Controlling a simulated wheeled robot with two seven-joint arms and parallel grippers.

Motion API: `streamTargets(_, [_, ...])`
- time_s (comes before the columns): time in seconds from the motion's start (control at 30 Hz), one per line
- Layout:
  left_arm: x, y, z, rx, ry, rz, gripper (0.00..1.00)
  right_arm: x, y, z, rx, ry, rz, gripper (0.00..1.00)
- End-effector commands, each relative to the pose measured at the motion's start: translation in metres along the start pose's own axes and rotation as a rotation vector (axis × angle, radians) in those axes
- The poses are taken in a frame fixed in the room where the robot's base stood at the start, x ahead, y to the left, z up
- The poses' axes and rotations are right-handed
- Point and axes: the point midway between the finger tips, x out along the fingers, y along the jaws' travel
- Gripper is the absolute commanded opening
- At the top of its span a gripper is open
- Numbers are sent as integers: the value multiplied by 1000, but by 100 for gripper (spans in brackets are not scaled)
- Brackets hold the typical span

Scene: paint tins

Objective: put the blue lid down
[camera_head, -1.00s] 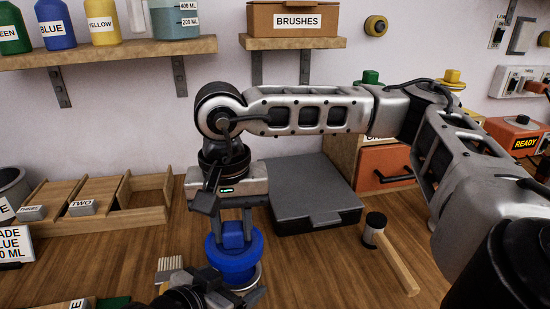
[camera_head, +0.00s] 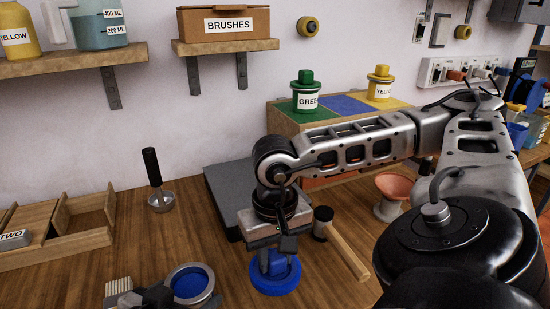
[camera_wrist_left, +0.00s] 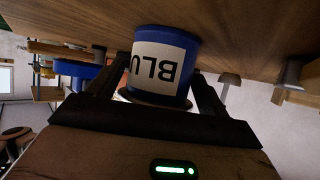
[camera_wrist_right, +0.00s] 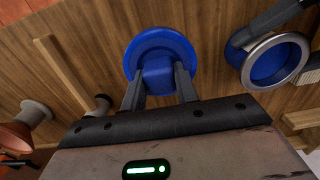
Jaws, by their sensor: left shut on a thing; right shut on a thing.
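The blue lid (camera_head: 277,284), a round disc with a raised knob, is to the right of the open blue tin in the head view. My right gripper (camera_head: 275,255) is shut on its knob from above. The lid also shows between the fingertips in the right wrist view (camera_wrist_right: 160,45), low over the wooden bench; I cannot tell whether it touches. The blue tin (camera_head: 190,283) stands uncovered with blue paint inside. My left gripper (camera_wrist_left: 160,85) is shut on the tin's side, with its label (camera_wrist_left: 158,68) inverted in the left wrist view.
A mallet (camera_head: 342,245) lies right of the lid, and a grey flat case (camera_head: 228,200) is behind. A brush (camera_head: 118,287) is left of the tin. A black-handled tool (camera_head: 155,180) stands farther back. Bench between tin and lid is clear.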

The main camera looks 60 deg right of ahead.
Motion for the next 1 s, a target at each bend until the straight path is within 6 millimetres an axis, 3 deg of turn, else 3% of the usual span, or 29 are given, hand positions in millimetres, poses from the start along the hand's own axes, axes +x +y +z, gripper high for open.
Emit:
streamTargets(0.03, [2,1,9,-4,-20,4,42,6,0,0,1,-1,1,3])
streamTargets(0.4, [2,1,9,-4,-21,4,42,50,0,0,0,0,0,3])
streamTargets(0.8, [2,1,9,-4,-21,4,42,55,0,0,1,0,1,3])
streamTargets(0.83, [2,1,9,-4,-21,4,42,56,0,0,1,0,1,33])
streamTargets(0.9, [2,1,9,-4,-21,4,42,55,0,0,2,1,0,52])
streamTargets(1.0, [2,1,9,-4,-21,3,42,55,0,0,2,1,0,52])
